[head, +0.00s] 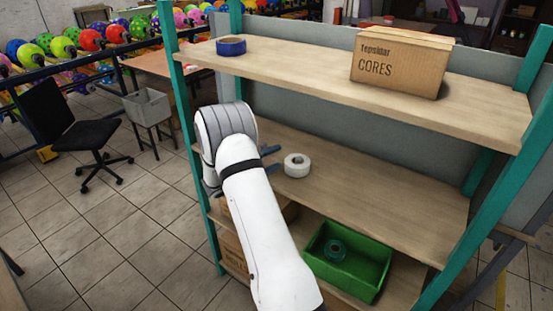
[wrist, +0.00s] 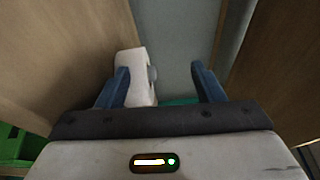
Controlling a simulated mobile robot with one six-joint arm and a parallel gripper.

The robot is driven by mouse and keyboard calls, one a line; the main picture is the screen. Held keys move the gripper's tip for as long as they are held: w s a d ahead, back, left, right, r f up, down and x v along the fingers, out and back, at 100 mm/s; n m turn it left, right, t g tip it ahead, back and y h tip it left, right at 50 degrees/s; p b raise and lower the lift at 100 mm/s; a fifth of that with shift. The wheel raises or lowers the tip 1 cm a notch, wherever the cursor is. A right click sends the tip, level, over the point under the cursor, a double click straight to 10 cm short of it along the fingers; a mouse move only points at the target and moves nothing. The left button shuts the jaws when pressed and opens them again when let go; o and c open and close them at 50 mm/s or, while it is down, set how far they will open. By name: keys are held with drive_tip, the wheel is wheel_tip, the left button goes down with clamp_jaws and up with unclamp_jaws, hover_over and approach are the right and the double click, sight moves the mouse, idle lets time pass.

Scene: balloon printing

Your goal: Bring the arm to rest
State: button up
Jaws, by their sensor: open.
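My gripper (head: 270,160) is open, its two blue fingers inside the middle shelf level. In the head view, a white tape roll (head: 297,172) lies on the middle shelf (head: 390,190), just right of the fingertips. In the wrist view my gripper (wrist: 160,70) has nothing clamped in it. The white roll (wrist: 134,66) shows beyond the fingers, nearer the left one, which covers part of it. I cannot tell whether that finger touches it. My white arm hides part of the lower shelf.
The top shelf (head: 300,63) above the gripper holds a blue tape roll (head: 231,46) and a cardboard box (head: 400,65). Teal posts (head: 184,110) frame the rack.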

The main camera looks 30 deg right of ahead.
drive_tip(key=shift+f, duration=0.25)
drive_tip(key=shift+s+r+m, duration=0.2)
drive_tip(key=shift+r+m, duration=0.2)
drive_tip(key=s+a+r+m+g+y, duration=0.2)
drive_tip(key=s+a+r+m+y, duration=0.25)
drive_tip(key=s+m, duration=0.35)
drive_tip(key=s+a+r+m+g+y, duration=0.1)
drive_tip(key=s+a+r+m+y, duration=0.35)
drive_tip(key=s+m, duration=0.4)
drive_tip(key=s+a+r+m+t+y, duration=0.3)
drive_tip(key=s+a+m+t+y, duration=0.2)
drive_tip(key=s+a+m+y, duration=0.4)
drive_tip(key=s+a+m, duration=0.5)
drive_tip(key=a+m, duration=0.3)
drive_tip(key=shift+r+t, duration=0.15)
drive_tip(key=shift+t, duration=0.15)
drive_tip(key=shift+s+a+m, duration=0.15)
drive_tip(key=shift+a+m, duration=0.25)
drive_tip(key=shift+m, duration=0.35)
drive_tip(key=shift+c, duration=0.2)
